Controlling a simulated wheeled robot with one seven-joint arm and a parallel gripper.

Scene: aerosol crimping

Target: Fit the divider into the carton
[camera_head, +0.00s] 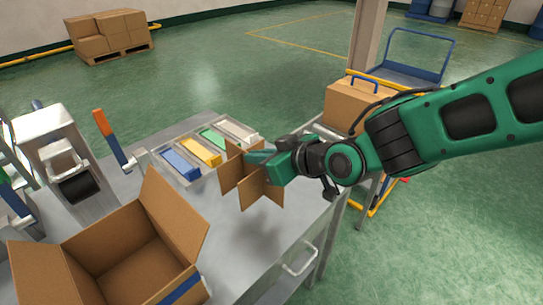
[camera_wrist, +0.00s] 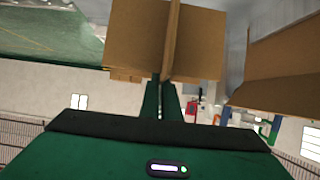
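The divider (camera_head: 258,186) is made of crossed brown cardboard panels. My gripper (camera_head: 262,157) is shut on a panel of the divider and holds it above the metal table, over a shadow on the table top. In the wrist view the divider (camera_wrist: 140,40) is ahead of the two green fingers (camera_wrist: 161,98), with one panel edge between them. The open carton (camera_head: 130,262) stands on the table at the lower left of the head view, flaps spread and inside empty. A carton flap (camera_wrist: 275,65) seems to show at the right of the wrist view.
A bin tray with blue, yellow, green and white blocks (camera_head: 200,152) lies behind the divider. A metal machine (camera_head: 70,165) and an orange-and-blue lever (camera_head: 112,138) stand at the left. A closed box (camera_head: 358,105) is right of the table (camera_head: 235,255).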

